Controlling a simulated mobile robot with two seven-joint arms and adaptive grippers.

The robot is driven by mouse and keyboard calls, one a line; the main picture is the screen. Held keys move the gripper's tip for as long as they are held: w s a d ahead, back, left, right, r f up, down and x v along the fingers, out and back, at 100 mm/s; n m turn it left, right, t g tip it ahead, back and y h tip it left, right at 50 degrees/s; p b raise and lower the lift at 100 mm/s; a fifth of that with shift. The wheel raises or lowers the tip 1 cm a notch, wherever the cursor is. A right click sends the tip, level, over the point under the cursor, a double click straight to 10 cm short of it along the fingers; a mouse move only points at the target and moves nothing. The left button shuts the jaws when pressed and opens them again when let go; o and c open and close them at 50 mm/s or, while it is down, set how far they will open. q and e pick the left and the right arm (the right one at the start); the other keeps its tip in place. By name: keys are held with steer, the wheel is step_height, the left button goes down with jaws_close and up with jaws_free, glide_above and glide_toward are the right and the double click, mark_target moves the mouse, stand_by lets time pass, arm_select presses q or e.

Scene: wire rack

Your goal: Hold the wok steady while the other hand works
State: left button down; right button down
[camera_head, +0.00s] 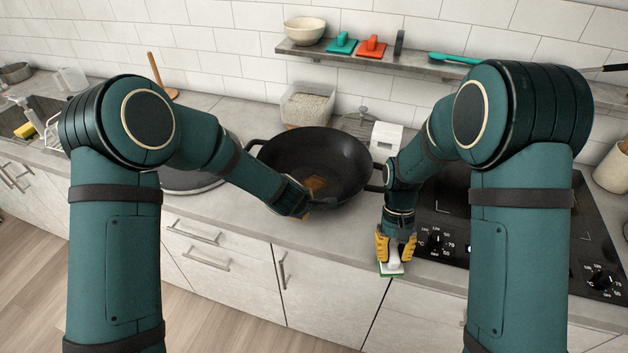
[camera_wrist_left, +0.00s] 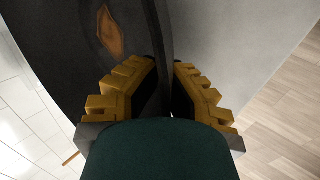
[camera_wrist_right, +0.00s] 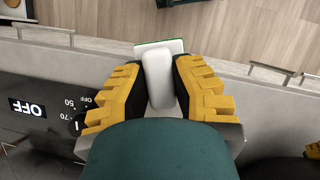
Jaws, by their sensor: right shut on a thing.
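The black two-handled wok (camera_head: 312,160) stands on the counter, with a brown patch (camera_head: 317,184) on its inner wall. My left gripper (camera_head: 303,208) is at the near rim of the wok. In the left wrist view the fingers of the left gripper (camera_wrist_left: 165,75) close on both sides of the wok's wall, and the brown patch shows beside them. My right gripper (camera_head: 396,243) is shut on the white handle of a scrubber (camera_wrist_right: 158,80) with a green-edged flat base. It holds the scrubber in front of the counter edge, right of the wok and apart from it.
A black cooktop (camera_head: 480,215) with knobs lies to the right. A clear container (camera_head: 308,104) stands behind the wok, a white box (camera_head: 386,138) to its right. The shelf (camera_head: 400,63) holds a bowl, a green and a red scrubber and a teal utensil. A sink is far left.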

steer(key=shift+w, duration=0.1)
stand_by(0.3)
steer(key=w+d+r+m+t+y, duration=0.2)
steer(key=w+d+r+m, duration=0.25)
steer(key=w+m, duration=0.35)
steer(key=w+d+r+m+t+y, duration=0.1)
steer(key=w+d+r+m+y, duration=0.1)
steer(key=w+d+r+m, duration=0.4)
steer(key=w+a+m+t, duration=0.2)
steer(key=w+a+m, duration=0.2)
steer(key=a, duration=0.5)
steer(key=w+a+m+t, duration=0.1)
steer(key=w+a+m, duration=0.35)
steer(key=a, duration=0.35)
steer(key=w+a+m+t, duration=0.2)
steer(key=w+a+m, duration=0.25)
steer(key=a, duration=0.45)
steer(key=shift+h, duration=0.4)
step_height(320, 180, down, 10)
steer(key=shift+s+a+r, duration=0.15)
steer(key=shift+r, duration=0.05)
steer(key=a, duration=0.1)
steer(key=w+a, duration=0.1)
steer(key=a, duration=0.1)
steer(key=shift+f, duration=0.1)
steer(key=shift+w+a+f, duration=0.1)
steer(key=shift+w+a, duration=0.3)
steer(key=shift+a, duration=0.35)
